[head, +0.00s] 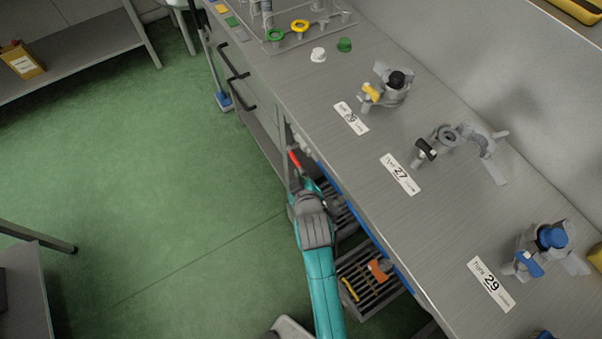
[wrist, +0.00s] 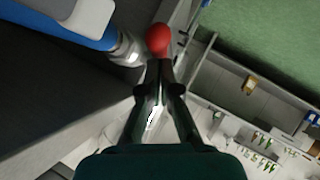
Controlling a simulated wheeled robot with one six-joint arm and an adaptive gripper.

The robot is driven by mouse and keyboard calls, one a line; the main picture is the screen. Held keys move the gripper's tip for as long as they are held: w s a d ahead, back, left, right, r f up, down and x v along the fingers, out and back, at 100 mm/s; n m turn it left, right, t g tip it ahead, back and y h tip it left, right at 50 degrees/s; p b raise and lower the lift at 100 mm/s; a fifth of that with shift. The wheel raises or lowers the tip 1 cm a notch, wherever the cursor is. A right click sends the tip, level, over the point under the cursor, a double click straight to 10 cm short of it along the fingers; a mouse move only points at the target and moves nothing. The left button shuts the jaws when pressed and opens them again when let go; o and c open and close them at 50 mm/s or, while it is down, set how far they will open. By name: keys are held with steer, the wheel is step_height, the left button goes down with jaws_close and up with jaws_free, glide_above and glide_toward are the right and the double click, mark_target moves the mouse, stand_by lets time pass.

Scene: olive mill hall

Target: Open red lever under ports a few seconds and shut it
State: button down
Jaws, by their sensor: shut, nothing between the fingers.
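The red lever (head: 295,160) shows in the head view at the front side of the steel bench, just below the worktop edge. In the wrist view its rounded red end (wrist: 159,39) is straight ahead of the fingertips. My gripper (head: 300,182) is at the lever, reaching up from below in the head view. In the wrist view my gripper (wrist: 163,68) has its dark fingers shut, with the tips at or very close to the red end. Whether they touch it I cannot tell. The lever's pivot is hidden. The ports (head: 447,137) stand on the worktop above, with clamps and labels.
A grated tray (head: 360,282) with an orange item (head: 380,269) is under the bench edge. Green floor (head: 150,200) on the left is clear.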

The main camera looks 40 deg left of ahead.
steer(key=shift+f, duration=0.15)
steer(key=w+a+f+m+t+y, duration=0.1)
steer(key=a+f+t+y, duration=0.1)
steer(key=f, duration=0.3)
steer(key=w+a+f+m+t+y, duration=0.1)
steer(key=a+f+t+y, duration=0.1)
steer(key=f, duration=0.4)
steer(key=shift+w+a+y, duration=0.3)
steer(key=shift+a+y, duration=0.4)
steer(key=shift+a, duration=0.45)
stand_by(0.6)
steer(key=shift+a, duration=0.1)
stand_by(0.4)
